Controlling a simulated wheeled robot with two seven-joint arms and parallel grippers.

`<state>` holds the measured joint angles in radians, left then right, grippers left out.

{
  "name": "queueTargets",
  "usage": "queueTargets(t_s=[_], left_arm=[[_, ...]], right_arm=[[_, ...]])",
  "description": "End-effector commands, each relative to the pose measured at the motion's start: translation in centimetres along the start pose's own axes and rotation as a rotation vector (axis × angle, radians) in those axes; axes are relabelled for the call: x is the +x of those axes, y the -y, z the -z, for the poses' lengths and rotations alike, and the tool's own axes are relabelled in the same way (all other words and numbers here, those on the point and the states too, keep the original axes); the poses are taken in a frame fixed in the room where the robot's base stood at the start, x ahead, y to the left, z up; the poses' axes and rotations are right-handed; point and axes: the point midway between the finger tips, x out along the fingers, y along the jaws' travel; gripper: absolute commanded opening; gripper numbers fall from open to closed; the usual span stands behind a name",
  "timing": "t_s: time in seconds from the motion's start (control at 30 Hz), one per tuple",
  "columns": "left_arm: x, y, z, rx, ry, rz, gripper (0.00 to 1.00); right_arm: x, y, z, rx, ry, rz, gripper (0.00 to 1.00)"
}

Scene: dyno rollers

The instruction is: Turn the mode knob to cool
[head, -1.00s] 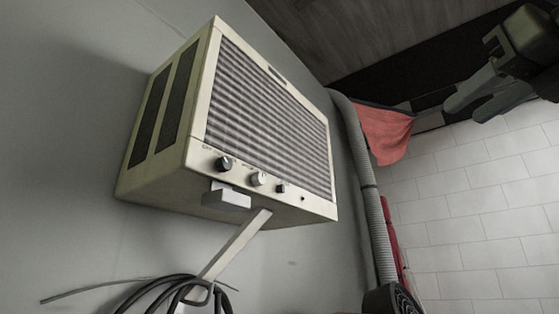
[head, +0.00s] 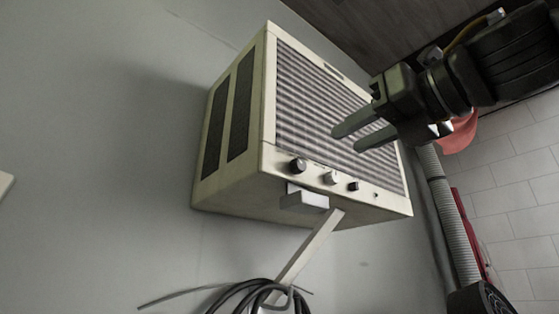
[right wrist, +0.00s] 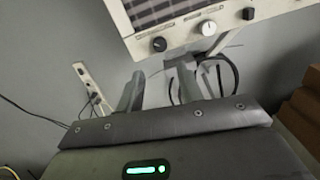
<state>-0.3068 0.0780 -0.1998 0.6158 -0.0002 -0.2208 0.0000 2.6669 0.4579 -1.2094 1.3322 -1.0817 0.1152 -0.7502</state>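A cream wall air conditioner (head: 240,195) with a ribbed grille carries a row of controls along its lower front edge. They are a larger black knob (head: 298,165), a white knob (head: 331,177) and a small black knob (head: 353,186). Their labels are too small to read, so I cannot tell which is the mode knob. The right wrist view shows the black knob (right wrist: 159,44), white knob (right wrist: 207,27) and small black knob (right wrist: 248,13) beyond my fingers. My right gripper (head: 346,140) is open and empty, its fingers in front of the grille, apart from the knobs. My left gripper is out of view.
A white bracket arm (head: 305,250) supports the unit from below, with a coiled dark cable (head: 265,296) under it. A grey corrugated hose (head: 447,215) and red cloth (head: 460,133) are at the right.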

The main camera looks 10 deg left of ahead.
Motion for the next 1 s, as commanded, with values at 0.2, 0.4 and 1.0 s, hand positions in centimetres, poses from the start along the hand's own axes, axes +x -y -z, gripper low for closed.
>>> queueTargets(t_s=[0.2,0.4,1.0], left_arm=[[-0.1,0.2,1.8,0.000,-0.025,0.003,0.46],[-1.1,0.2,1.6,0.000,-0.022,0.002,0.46],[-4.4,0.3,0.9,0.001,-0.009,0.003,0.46]], right_arm=[[0.2,0.0,0.0,0.000,-0.001,0.000,0.46],[2.5,-0.1,-0.2,0.000,-0.003,-0.002,0.46],[10.8,-0.1,-0.1,0.000,0.000,-0.002,0.46]])
